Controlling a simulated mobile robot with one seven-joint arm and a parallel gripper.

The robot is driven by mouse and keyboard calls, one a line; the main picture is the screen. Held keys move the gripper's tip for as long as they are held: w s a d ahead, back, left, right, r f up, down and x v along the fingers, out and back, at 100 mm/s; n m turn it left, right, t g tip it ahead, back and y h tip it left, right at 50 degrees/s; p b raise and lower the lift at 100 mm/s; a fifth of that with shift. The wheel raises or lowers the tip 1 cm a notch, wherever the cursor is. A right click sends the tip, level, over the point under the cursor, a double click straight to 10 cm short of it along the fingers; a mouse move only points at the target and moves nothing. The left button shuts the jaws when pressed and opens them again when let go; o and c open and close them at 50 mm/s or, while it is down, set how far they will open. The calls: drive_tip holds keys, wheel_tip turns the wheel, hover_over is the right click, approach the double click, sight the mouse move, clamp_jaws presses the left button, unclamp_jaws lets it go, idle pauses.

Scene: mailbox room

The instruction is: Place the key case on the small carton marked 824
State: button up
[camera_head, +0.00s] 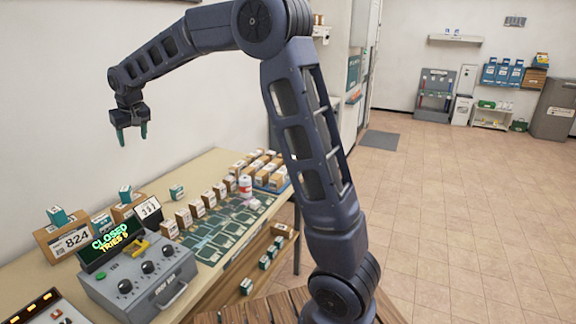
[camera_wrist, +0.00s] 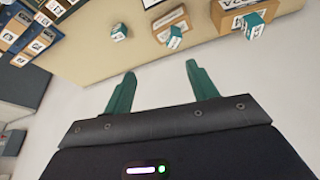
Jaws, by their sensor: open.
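The carton marked 824 (camera_head: 45,238) stands at the left of the table, its label facing forward. A small teal-and-white box (camera_head: 56,214) appears to rest on its top. A similar box (camera_head: 125,193) shows on a brown carton behind the display, and another (camera_head: 176,190) stands on the table. I cannot tell which is the key case. The wrist view shows three such boxes: one on the tabletop (camera_wrist: 118,32), two at brown cartons (camera_wrist: 174,38) and (camera_wrist: 252,26). My gripper (camera_head: 132,136) is open and empty, high above the table's back side; its teal fingers point down.
A grey control box (camera_head: 140,285) with knobs and a "CLOSED" display (camera_head: 110,240) stands in front of the cartons. A row of small cartons (camera_head: 197,208), a white-and-red bottle (camera_head: 245,186) and flat green cards (camera_head: 222,232) lie further right. The wall is close behind.

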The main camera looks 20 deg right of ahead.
drive_tip(key=s+d+r+m+h, duration=0.1)
drive_tip(key=s+d+r+m, duration=0.35)
drive_tip(key=d, duration=1.05)
drive_tip(key=s+d+r+n, duration=0.1)
drive_tip(key=s+d, duration=0.6)
drive_tip(key=d, duration=0.9)
drive_tip(key=s+d+f+m, duration=0.1)
drive_tip(key=s+d+f, duration=0.1)
drive_tip(key=s+d, duration=0.3)
drive_tip(key=s+d+f+m, duration=0.1)
drive_tip(key=s+d+f, duration=0.2)
drive_tip(key=s+d, duration=0.3)
drive_tip(key=s+d+f+m+h, duration=0.1)
drive_tip(key=s+d+f, duration=0.2)
drive_tip(key=s, duration=0.7)
drive_tip(key=d, duration=0.2)
drive_tip(key=shift+s+d+f+t, duration=0.15)
drive_tip(key=shift+s+d+t, duration=0.15)
drive_tip(key=shift+s+d, duration=0.1)
